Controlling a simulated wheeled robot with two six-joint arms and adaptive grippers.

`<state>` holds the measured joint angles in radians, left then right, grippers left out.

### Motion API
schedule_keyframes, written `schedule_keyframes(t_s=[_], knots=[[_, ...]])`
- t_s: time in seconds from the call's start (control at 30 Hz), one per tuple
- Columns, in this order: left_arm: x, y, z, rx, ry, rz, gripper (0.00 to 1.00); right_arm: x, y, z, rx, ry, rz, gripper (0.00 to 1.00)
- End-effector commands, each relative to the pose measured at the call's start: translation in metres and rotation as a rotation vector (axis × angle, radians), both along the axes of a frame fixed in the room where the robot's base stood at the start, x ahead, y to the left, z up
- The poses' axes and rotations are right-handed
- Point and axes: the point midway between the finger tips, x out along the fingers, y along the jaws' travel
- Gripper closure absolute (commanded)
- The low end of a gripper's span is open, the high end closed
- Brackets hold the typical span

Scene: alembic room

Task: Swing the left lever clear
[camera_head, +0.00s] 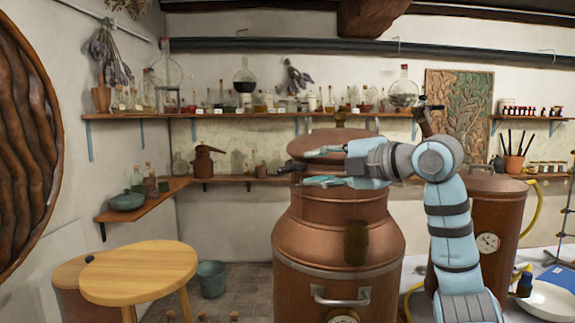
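A large copper still (330,235) stands in the middle of the view, with a domed lid on top. A short dark lever (288,168) sticks out to the left at the lid's lower edge. My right gripper (308,168) reaches in from the right across the front of the still. Its two teal fingers are spread apart, one above and one below the lever's height. The lever's dark end shows left of the fingertips; I cannot tell whether they touch it. A second dark lever (425,120) stands up behind my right arm. My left gripper is not in view.
A second copper vessel (481,215) with a gauge stands behind my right arm. A round wooden table (140,270) and a bucket (211,279) are at the lower left. Shelves (250,115) with glassware run along the back wall. A white bowl (548,300) sits at the lower right.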

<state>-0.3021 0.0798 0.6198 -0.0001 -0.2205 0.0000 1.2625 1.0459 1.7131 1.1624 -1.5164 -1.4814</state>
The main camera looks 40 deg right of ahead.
Motion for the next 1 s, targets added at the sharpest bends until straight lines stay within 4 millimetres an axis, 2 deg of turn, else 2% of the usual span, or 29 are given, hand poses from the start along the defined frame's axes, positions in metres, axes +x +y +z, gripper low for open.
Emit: schedule_keyframes(t_s=[0.03, 0.1, 0.2, 0.33, 0.5, 0.7, 0.77, 0.9, 1.0], knots=[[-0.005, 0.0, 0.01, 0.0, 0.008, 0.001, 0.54, 0.017, 0.004, 0.002, 0.006, 0.004, 0.007, 0.67], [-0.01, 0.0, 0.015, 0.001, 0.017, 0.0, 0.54, 0.036, 0.007, -0.002, 0.006, 0.005, 0.006, 0.67], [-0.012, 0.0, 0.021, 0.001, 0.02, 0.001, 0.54, 0.057, 0.009, -0.007, 0.003, 0.003, 0.004, 0.67], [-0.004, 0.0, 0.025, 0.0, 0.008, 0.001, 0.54, 0.074, 0.009, -0.011, 0.003, 0.002, -0.001, 0.67], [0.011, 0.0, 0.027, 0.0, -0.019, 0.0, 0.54, 0.082, 0.009, -0.015, 0.001, 0.001, -0.002, 0.67], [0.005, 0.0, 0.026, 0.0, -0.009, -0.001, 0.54, 0.082, 0.009, -0.015, 0.0, 0.001, -0.003, 0.67], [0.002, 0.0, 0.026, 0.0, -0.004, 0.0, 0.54, 0.082, 0.009, -0.015, 0.0, 0.001, -0.003, 0.75], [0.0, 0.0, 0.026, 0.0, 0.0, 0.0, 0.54, 0.082, 0.009, -0.015, 0.0, 0.001, -0.003, 0.98], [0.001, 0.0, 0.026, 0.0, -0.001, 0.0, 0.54, 0.082, 0.009, -0.015, 0.0, 0.0, -0.003, 1.0]])
